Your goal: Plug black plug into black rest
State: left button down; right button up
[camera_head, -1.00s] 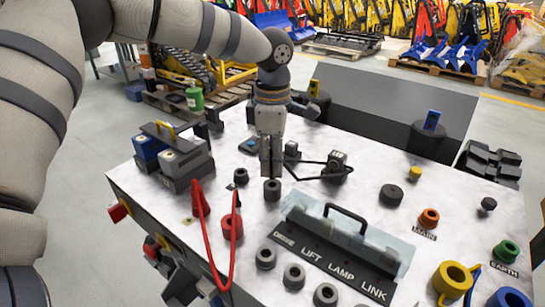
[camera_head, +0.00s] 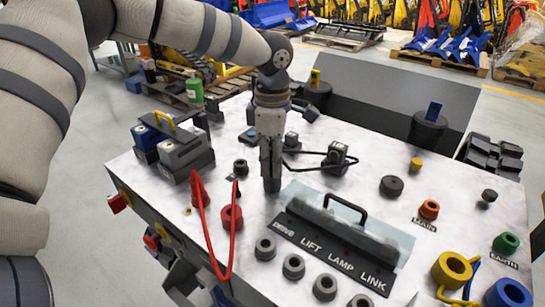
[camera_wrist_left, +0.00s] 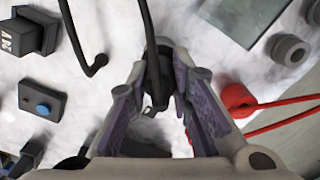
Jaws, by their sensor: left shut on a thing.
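My left gripper (camera_head: 271,180) points straight down over the table, its fingers closed on the black plug. In the left wrist view the black plug (camera_wrist_left: 157,72) sits between the fingertips, with a black cable leading up from it. The gripper (camera_wrist_left: 155,85) hides part of the plug. In the head view a dark ring-shaped rest (camera_head: 272,187) stands directly under the fingertips and is mostly covered by them. I cannot tell whether the plug is inside it. My right gripper is in neither view.
A red rest (camera_head: 230,217) and a red cable (camera_head: 213,250) lie close at the left. A clear-covered plate with a handle (camera_head: 335,240) is to the right, with several grey rings (camera_head: 293,266) in front. A black block (camera_head: 338,157) joins the cable. Battery-like boxes (camera_head: 180,152) stand left.

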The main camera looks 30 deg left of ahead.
pick_arm(q)
jog(key=shift+f, duration=0.35)
jog(key=c, duration=1.4)
grip_release()
jog(key=shift+o, duration=0.2)
notch_tip(320, 180, up, 12)
jog(key=shift+r, duration=0.1)
